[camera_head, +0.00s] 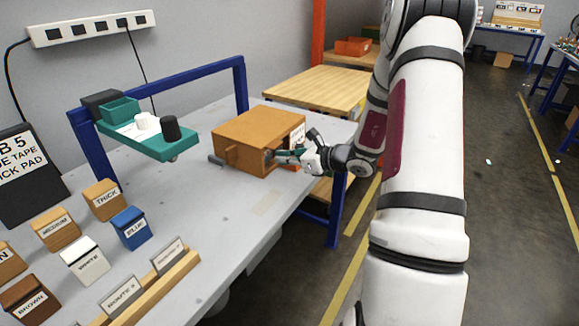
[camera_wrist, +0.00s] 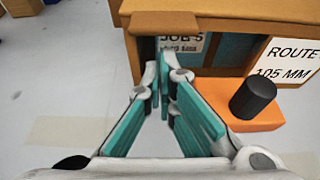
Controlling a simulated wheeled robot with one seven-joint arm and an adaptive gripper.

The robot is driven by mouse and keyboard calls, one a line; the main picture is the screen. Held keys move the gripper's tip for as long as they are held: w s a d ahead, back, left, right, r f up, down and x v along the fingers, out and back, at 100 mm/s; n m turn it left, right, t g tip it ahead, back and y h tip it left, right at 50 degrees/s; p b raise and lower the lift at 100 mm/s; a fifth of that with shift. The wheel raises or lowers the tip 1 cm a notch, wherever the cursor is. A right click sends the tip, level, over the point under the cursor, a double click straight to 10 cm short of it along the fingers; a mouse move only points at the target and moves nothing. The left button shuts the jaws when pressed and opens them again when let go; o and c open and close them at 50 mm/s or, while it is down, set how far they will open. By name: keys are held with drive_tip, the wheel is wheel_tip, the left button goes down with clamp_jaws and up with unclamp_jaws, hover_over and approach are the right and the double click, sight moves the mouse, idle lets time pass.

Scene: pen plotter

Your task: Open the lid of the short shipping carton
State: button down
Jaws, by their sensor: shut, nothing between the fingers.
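The short shipping carton is most likely the orange-brown box (camera_head: 245,130) on the grey table in the head view. Its top looks flat and closed there. My gripper (camera_head: 278,155) is at its lower right side, with the fingertips overlapping the box's edge. In the wrist view the brown box (camera_wrist: 225,13) fills the top, with an opening below its upper edge and a "JOB 5" label inside.
A black cylinder (camera_wrist: 253,96) on an orange block (camera_wrist: 245,123) stands right of my fingers. A teal tray (camera_head: 150,145) hangs from a blue frame left of the box. Labelled blocks, including a blue one (camera_head: 131,230), fill the near table. The table's right edge is close.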

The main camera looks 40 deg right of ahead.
drive_tip(key=shift+r, duration=0.6)
drive_tip(key=shift+r, duration=0.1)
